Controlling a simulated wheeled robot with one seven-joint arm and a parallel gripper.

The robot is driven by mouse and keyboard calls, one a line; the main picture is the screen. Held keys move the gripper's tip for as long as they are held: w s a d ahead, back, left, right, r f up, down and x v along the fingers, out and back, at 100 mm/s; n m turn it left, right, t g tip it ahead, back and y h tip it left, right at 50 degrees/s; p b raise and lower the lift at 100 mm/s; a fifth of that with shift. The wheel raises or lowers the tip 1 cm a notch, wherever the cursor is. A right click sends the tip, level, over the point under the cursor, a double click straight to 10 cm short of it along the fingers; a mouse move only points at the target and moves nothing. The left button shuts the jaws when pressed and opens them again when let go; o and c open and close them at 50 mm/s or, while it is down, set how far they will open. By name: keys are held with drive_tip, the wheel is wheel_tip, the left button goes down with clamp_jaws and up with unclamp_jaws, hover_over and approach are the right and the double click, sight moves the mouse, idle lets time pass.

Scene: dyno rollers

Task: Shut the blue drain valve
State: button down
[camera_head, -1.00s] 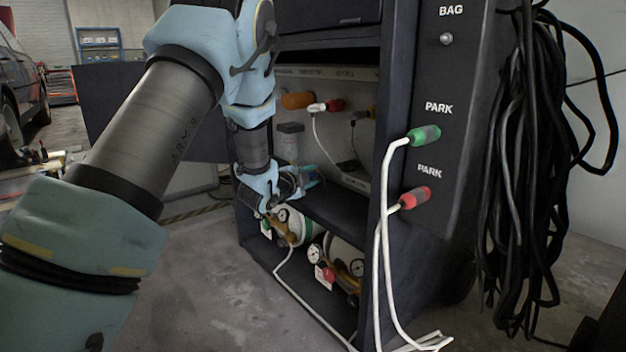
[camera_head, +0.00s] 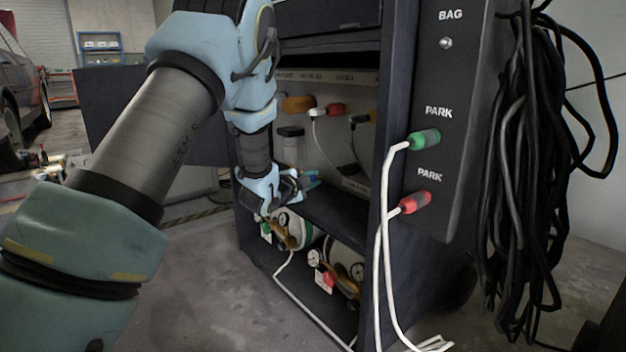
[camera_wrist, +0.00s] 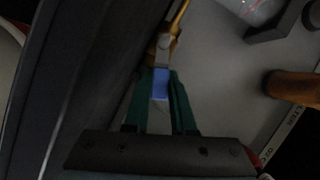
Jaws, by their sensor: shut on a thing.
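The blue drain valve's handle (camera_wrist: 160,83) shows in the wrist view as a small blue block between my green fingertips. It joins a yellowish metal fitting (camera_wrist: 163,48) just beyond. My gripper (camera_wrist: 158,88) is shut on the blue handle. In the head view my gripper (camera_head: 309,179) reaches into the cabinet's open bay, just above the middle shelf. The valve is too small and too covered by my gripper to make out there. How far the handle is turned I cannot tell.
The dark cabinet (camera_head: 395,70) surrounds my gripper, with its right post close by. Gas bottles with gauges (camera_head: 298,232) lie below the shelf. White hoses (camera_head: 380,270) hang from the green plug (camera_head: 424,138) and red plug (camera_head: 415,202). Black cables (camera_head: 525,170) hang at the right.

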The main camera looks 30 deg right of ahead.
drive_tip(key=shift+r, duration=0.1)
